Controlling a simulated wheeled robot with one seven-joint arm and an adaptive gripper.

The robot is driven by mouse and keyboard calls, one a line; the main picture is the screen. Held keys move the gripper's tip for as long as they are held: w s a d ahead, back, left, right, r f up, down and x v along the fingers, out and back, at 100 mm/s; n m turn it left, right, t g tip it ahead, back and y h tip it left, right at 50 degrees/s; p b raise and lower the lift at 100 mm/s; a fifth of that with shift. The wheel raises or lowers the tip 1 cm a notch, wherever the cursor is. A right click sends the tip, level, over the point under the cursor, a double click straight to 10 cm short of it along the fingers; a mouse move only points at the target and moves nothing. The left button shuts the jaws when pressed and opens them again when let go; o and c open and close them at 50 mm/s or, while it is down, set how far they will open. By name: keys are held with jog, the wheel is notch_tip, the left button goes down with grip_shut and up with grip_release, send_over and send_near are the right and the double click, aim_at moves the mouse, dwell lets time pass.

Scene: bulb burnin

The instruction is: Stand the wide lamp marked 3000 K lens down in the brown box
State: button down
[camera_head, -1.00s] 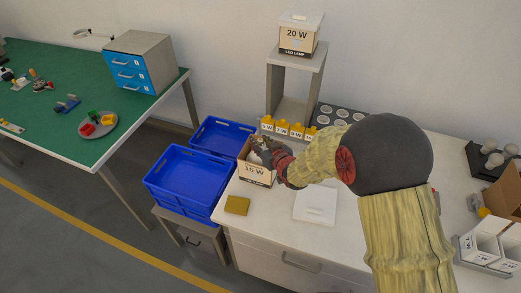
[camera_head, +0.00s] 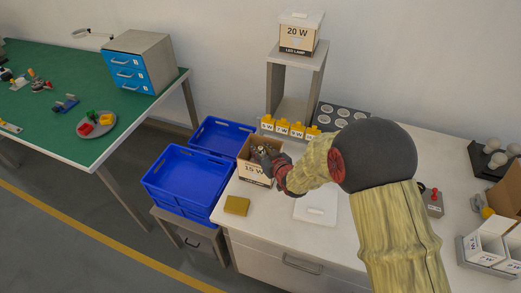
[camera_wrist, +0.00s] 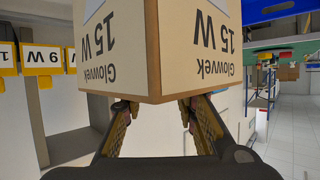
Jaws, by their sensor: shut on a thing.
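The brown box (camera_head: 254,174), labelled 15 W, stands open-topped at the left end of the white bench. My gripper (camera_head: 264,152) is at its opening, shut on a small pale thing that looks like a lamp and is mostly hidden by the fingers. I cannot read any 3000 K mark or tell which way the lens faces. In the wrist view the picture is upside down, and the box (camera_wrist: 195,50) fills the upper middle. There my fingers (camera_wrist: 157,106) reach to its rim, and their tips and what they hold are hidden behind it.
Blue crates (camera_head: 188,175) stand left of the bench. Yellow tagged blocks (camera_head: 290,129) and a black tray with round places (camera_head: 338,115) lie behind the box. A shelf (camera_head: 296,75) bears a 20 W box. A mustard pad (camera_head: 237,206) and white plate (camera_head: 316,207) lie in front.

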jog(key=c, duration=1.4)
grip_release()
